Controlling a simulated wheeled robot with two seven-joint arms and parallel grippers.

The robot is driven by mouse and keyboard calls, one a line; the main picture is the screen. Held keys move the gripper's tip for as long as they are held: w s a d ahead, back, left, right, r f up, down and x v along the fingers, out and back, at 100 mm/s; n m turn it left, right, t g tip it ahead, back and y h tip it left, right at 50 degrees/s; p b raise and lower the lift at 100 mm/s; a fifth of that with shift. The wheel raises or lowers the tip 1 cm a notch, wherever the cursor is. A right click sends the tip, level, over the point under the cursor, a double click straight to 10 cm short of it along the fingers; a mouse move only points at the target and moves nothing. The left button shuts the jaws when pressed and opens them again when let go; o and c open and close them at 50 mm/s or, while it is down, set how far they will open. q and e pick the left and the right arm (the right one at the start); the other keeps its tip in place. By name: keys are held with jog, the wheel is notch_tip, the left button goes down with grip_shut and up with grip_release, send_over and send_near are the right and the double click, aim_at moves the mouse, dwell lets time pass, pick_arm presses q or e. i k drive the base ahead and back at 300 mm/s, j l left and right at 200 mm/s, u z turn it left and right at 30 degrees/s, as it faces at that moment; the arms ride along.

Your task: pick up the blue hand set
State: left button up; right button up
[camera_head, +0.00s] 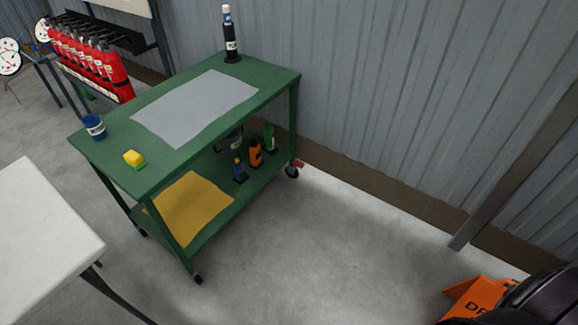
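A small dark blue upright item (240,172), which looks like the blue hand set, stands on the lower shelf of the green cart (265,78). It has a yellowish part near its top and a dark base. An orange one (255,154) and a green one (269,139) stand in a row behind it, towards the cart's right end. The upper shelf overhangs them. Neither of my grippers is in view.
The cart top holds a grey mat (195,108), blue tin (94,127), yellow-green sponge (134,159) and black bottle (231,40). A yellow cloth (190,208) lies below. A white table (45,225) is left, an orange sign (478,298) lower right. Floor right of the cart is clear.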

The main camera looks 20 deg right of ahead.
aim_at(241, 176)
jog(key=z, duration=0.2)
jog(key=u, duration=0.6)
jog(key=i+l+u, duration=0.15)
jog(key=l+u, duration=0.25)
jog(key=i+l+u, duration=0.15)
jog(key=u, duration=0.2)
jog(key=l+u, duration=0.4)
jog(key=i+l+u, duration=0.1)
jog(key=l+u, duration=0.25)
